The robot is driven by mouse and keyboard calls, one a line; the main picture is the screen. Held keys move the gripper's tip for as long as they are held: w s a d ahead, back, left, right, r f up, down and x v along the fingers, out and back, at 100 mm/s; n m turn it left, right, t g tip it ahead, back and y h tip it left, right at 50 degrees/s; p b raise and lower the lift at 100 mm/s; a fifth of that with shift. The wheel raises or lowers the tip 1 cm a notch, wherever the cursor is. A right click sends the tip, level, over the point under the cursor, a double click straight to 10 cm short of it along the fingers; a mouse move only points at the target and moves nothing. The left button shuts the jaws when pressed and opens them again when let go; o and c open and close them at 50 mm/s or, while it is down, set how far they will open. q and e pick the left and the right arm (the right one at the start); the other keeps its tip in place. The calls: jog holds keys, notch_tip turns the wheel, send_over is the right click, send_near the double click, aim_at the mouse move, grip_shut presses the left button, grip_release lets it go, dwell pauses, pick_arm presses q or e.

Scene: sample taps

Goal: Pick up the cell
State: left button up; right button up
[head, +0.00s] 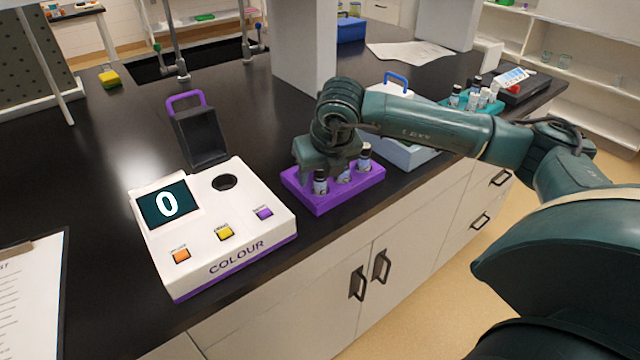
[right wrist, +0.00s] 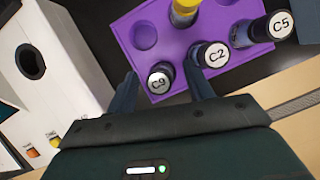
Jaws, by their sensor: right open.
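The purple rack (head: 322,206) holds several dark vials, the cells. In the right wrist view the rack (right wrist: 125,28) holds vials with white lids marked C9 (right wrist: 160,79), C2 (right wrist: 215,55) and C5 (right wrist: 278,25), plus one with a yellow top (right wrist: 185,10). My right gripper (head: 322,165) is low over the rack's left end in the head view. In the right wrist view its open fingers (right wrist: 160,72) lie on either side of C9, with C2 just beyond the right finger. Contact with C9 cannot be told. My left gripper is not in view.
A grey pillar (head: 303,45) rises behind. A teal rack (head: 470,102) stands far right.

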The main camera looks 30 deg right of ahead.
jog(key=shift+c, duration=0.5)
jog(key=c, duration=0.4)
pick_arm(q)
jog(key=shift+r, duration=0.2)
pick_arm(e)
jog(key=c, duration=0.5)
jog(key=shift+o, duration=0.2)
